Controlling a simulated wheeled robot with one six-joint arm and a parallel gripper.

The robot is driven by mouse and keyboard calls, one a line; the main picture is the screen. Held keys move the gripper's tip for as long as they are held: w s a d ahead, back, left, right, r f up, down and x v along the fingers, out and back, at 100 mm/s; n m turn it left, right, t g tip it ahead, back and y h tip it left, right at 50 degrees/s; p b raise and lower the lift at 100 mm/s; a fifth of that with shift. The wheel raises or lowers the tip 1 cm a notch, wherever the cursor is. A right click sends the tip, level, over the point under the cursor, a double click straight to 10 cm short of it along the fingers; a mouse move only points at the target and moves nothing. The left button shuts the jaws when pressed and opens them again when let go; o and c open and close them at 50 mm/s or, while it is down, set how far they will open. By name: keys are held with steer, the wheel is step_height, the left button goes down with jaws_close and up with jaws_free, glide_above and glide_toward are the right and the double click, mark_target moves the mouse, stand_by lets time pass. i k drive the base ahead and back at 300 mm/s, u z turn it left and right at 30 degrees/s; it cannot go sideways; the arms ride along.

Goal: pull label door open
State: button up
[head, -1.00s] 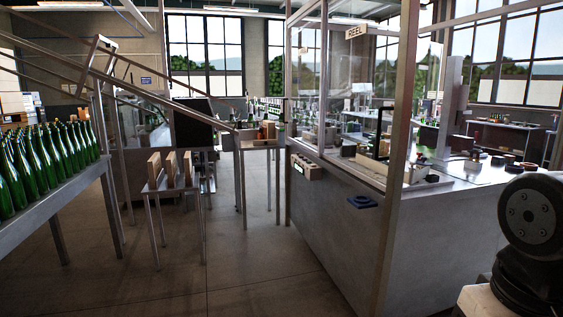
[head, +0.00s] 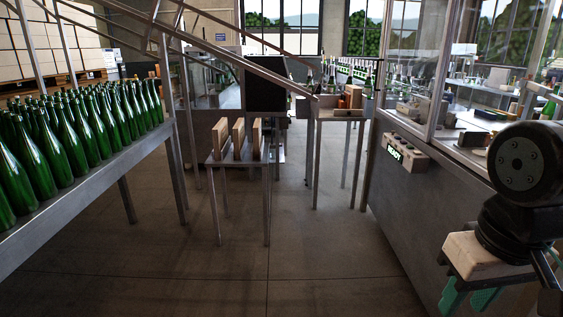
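The glass-guarded machine (head: 395,230) stands at the right. Its metal frame posts (head: 437,75) hold clear panels (head: 405,60). No label door can be made out for certain, and the REEL sign is out of view. A control box (head: 408,152) on the machine's front face reads READY. My arm's black joint (head: 520,170) fills the right edge and hides part of the machine front.
A sloped table of green bottles (head: 75,150) lies at the left. A small stand with upright boxes (head: 240,138) and another table (head: 338,113) stand ahead. Grey floor (head: 300,245) is clear in the middle. Steel rails (head: 235,58) cross overhead at the left.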

mark_target(425, 137)
steer(key=u, duration=0.2)
steer(key=i, duration=2)
steer(key=z, duration=0.25)
steer(key=i, duration=1.95)
steer(key=z, duration=0.55)
steer(key=i, duration=0.9)
steer(key=z, duration=0.15)
